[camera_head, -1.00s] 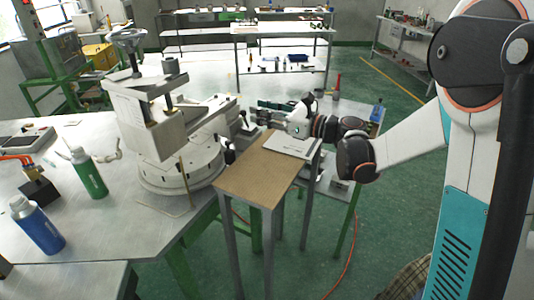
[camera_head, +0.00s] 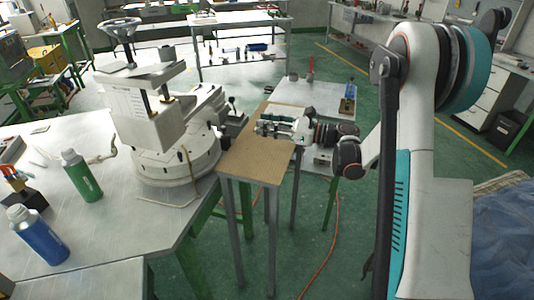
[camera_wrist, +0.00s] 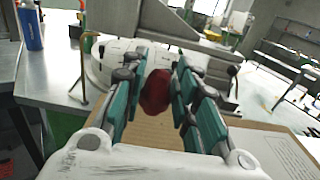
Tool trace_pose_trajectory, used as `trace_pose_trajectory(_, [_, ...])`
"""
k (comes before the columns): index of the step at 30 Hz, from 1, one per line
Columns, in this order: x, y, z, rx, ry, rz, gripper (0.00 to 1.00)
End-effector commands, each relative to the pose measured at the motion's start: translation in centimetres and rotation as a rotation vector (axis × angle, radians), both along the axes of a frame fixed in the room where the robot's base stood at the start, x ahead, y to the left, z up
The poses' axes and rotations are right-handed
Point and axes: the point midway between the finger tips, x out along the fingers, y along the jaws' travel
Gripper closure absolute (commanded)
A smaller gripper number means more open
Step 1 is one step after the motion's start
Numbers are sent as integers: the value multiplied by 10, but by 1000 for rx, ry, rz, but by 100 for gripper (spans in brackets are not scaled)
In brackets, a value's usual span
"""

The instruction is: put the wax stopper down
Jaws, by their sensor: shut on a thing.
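The wax stopper is a dark red lump (camera_wrist: 157,92) between the fingers of my gripper (camera_wrist: 160,85) in the wrist view. My gripper is shut on it. In the head view my gripper (camera_head: 262,128) is over the far part of a narrow stand with a brown top (camera_head: 262,165), and the stopper cannot be made out there. The brown top also shows below the stopper in the wrist view (camera_wrist: 150,133). I cannot tell how high the stopper is above it.
A large grey-white machine (camera_head: 165,120) stands on the metal table (camera_head: 150,215) left of the stand. A green bottle (camera_head: 82,177) and a blue bottle (camera_head: 38,236) stand on that table. A pale board (camera_wrist: 275,155) lies at right in the wrist view. The brown top's near part is bare.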

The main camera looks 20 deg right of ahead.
Motion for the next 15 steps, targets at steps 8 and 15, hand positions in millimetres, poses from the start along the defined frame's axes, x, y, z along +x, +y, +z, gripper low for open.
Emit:
trace_pose_trajectory(8, [0,0,-52,0,0,0,91])
trace_pose_trajectory(15, [0,0,-66,0,0,0,91])
